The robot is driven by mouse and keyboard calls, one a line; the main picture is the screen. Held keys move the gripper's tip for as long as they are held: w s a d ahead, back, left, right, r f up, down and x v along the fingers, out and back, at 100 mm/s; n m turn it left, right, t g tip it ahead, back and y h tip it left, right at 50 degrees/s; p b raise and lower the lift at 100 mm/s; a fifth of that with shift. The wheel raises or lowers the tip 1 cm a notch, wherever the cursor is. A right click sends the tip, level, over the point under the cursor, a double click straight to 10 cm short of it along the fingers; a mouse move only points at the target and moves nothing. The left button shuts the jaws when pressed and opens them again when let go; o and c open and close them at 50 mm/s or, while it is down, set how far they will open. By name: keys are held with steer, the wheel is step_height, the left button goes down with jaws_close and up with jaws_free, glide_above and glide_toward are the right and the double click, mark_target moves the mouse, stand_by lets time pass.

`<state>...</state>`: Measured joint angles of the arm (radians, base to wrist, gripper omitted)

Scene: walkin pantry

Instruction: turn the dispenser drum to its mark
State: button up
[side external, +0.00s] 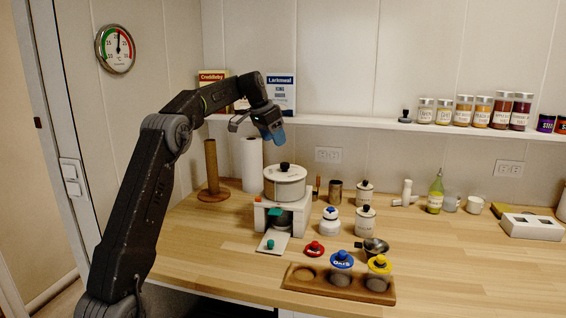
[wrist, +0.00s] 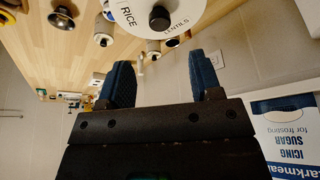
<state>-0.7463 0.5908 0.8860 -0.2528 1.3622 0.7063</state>
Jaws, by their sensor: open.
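The dispenser drum (side external: 284,188) is a white round drum with a black knob (side external: 285,167) on top, set on a white stand (side external: 260,216). In the wrist view the drum (wrist: 188,12) shows at the top edge, with the words RICE and LENTILS around its black knob (wrist: 159,18). My gripper (side external: 273,135) is above the drum and a little to its left, pointing down, apart from it. In the wrist view my gripper (wrist: 164,82) has its two blue fingers apart with nothing between them. I cannot make out the mark.
A paper towel roll (side external: 252,164) and a brown post (side external: 211,168) stand left of the drum. A white jar (side external: 330,222) and a labelled canister (side external: 363,222) stand to its right. A wooden tray (side external: 300,284) with coloured lids is in front. A shelf (side external: 390,125) runs behind.

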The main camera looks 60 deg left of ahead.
mark_target(284, 164)
steer(key=x, duration=0.9)
steer(key=shift+f, duration=0.2)
jaws_close()
